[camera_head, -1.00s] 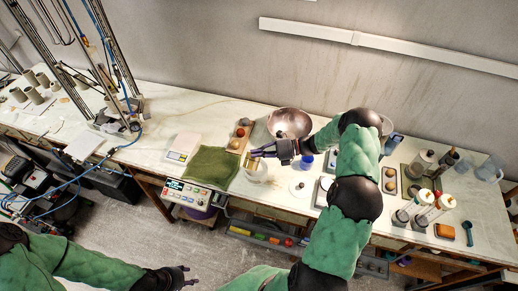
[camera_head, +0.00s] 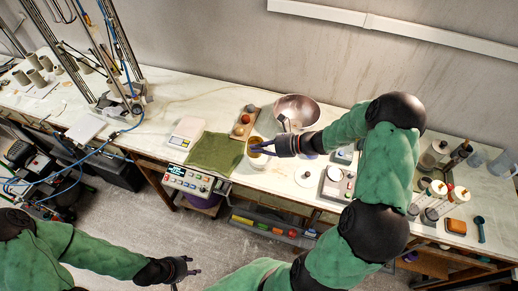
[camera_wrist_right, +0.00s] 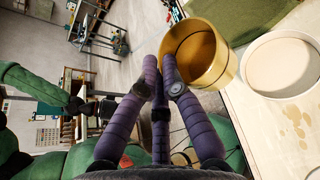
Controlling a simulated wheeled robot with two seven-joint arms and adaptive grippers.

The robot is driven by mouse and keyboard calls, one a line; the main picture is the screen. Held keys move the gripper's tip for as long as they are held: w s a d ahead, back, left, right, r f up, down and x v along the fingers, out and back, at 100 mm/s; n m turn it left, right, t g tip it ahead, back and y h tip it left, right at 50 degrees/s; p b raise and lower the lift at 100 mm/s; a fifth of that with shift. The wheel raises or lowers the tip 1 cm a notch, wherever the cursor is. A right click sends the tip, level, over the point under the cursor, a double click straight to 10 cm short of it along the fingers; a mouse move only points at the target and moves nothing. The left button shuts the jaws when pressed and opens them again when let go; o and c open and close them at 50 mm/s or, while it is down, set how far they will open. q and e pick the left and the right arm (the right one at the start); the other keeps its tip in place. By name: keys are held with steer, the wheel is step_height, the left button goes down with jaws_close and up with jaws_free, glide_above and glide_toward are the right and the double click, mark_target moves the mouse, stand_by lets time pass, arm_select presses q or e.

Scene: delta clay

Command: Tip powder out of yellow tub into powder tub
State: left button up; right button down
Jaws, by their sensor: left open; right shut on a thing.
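My right gripper (camera_wrist_right: 165,75) is shut on the wall of the yellow tub (camera_wrist_right: 224,66), seen in the right wrist view. The tub's open mouth faces the camera and its inside looks brownish; I cannot tell how much powder is in it. The powder tub (camera_wrist_right: 283,64), round and white-rimmed with a pale surface inside, stands on the table right beside the yellow tub in that view. In the head view my right gripper (camera_head: 268,148) is over the tubs and partly covers them. My left gripper (camera_head: 188,270) is open and empty, low in front of the table.
A green cloth (camera_head: 214,153) lies left of the tubs, with a white scale (camera_head: 187,130) beyond it. A copper-coloured bowl (camera_head: 297,111) stands behind. Pale brown spots mark the tabletop (camera_wrist_right: 297,122) near the powder tub.

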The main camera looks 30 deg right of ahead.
steer(key=shift+s+a+r+n+t+h+b, duration=0.15)
steer(key=shift+s+a+n+t+h+b, duration=0.3)
steer(key=shift+b, duration=0.65)
steer(key=shift+s+a+r+n+t+h+b, duration=0.2)
steer(key=shift+n+b, duration=0.45)
steer(key=shift+b, duration=0.45)
steer(key=shift+a, duration=0.1)
